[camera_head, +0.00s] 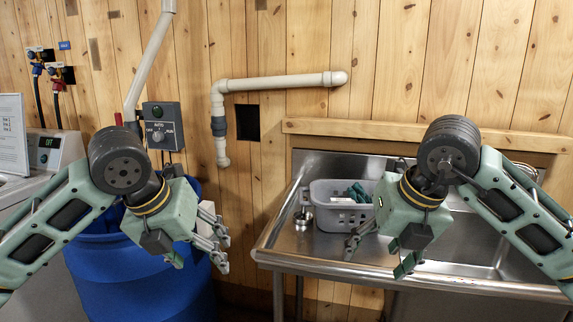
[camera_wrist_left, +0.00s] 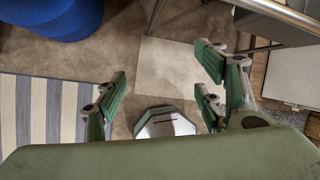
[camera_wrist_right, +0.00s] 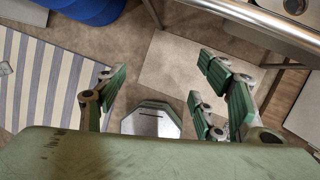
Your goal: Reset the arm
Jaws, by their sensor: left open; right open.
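My left gripper (camera_head: 200,262) hangs in front of the blue barrel at the left of the head view. It is open and empty. Its spread green fingers show in the left wrist view (camera_wrist_left: 165,98), with only floor below. My right gripper (camera_head: 376,262) hangs in front of the steel sink at the right of the head view. It is open and empty. Its spread fingers show in the right wrist view (camera_wrist_right: 165,100), also above the floor. Both arms are bent, with the grippers pointing down and apart from each other.
A blue barrel (camera_head: 110,275) stands at the left. A steel sink (camera_head: 480,262) at the right holds a grey basket (camera_head: 336,218) with a dark green item. A striped rug (camera_wrist_left: 40,110) lies on the floor. Pipes (camera_head: 285,83) run along the wooden wall.

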